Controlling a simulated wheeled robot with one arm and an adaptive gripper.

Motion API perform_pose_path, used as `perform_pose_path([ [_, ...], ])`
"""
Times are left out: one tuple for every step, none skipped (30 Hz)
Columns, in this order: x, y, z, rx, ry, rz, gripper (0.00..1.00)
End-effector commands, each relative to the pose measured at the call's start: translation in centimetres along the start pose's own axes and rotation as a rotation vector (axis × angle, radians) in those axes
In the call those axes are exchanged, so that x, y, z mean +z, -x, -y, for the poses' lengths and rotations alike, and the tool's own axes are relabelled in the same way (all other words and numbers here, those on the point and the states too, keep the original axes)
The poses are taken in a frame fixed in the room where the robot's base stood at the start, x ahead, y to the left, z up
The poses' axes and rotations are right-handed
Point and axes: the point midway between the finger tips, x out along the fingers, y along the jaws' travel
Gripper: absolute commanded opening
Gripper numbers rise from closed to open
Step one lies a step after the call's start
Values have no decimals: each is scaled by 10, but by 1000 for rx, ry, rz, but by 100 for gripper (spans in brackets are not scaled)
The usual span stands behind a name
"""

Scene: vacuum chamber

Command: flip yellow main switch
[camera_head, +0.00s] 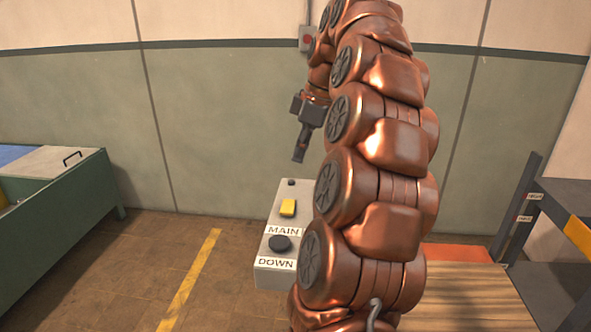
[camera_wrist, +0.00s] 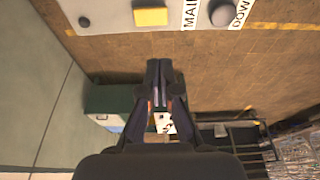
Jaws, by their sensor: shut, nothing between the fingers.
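The yellow main switch (camera_head: 288,207) sits on a light grey control box (camera_head: 275,262), above the printed label MAIN. It also shows in the wrist view (camera_wrist: 151,17) near the top edge, on the box face (camera_wrist: 112,14). My gripper (camera_head: 298,158) is above the box and apart from it, pointing down. In the wrist view my gripper's fingertips (camera_wrist: 159,66) are together with nothing between them. They appear below the yellow switch in the picture and do not touch it. My arm hides the right part of the box in the head view.
A black round knob (camera_head: 280,243) by the label DOWN and a small black button (camera_head: 291,182) share the box. A green bench (camera_head: 60,220) stands left, a wooden pallet-like surface (camera_head: 465,300) and dark rack (camera_head: 560,200) right. Floor left of the box is clear.

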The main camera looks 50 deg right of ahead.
Motion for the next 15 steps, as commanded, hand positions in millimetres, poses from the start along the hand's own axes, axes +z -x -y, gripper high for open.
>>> perform_pose_path([
  [0, -2, 0, 0, 0, 0, 0],
  [0, -4, 0, 1, 0, 0, 0],
  [0, -7, 0, 0, 0, 0, 0],
  [0, -10, 0, -2, 0, 1, 0],
  [0, -13, 1, -4, 0, 1, 0],
  [0, -16, 1, -5, 0, 1, 0],
  [0, -18, 1, -4, 0, 1, 0],
  [0, -21, 1, -2, 0, 1, 0],
  [0, -24, 0, 0, 0, 0, 0],
  [0, -26, 0, -1, 0, 1, 0],
  [0, -29, 1, -3, 0, 1, 0],
  [0, -33, 1, -5, -1, 2, 0],
  [0, -36, 1, -5, -1, 2, 0],
  [0, -38, 1, -3, -1, 1, 0],
  [0, -41, 0, 0, -1, 0, 0],
])
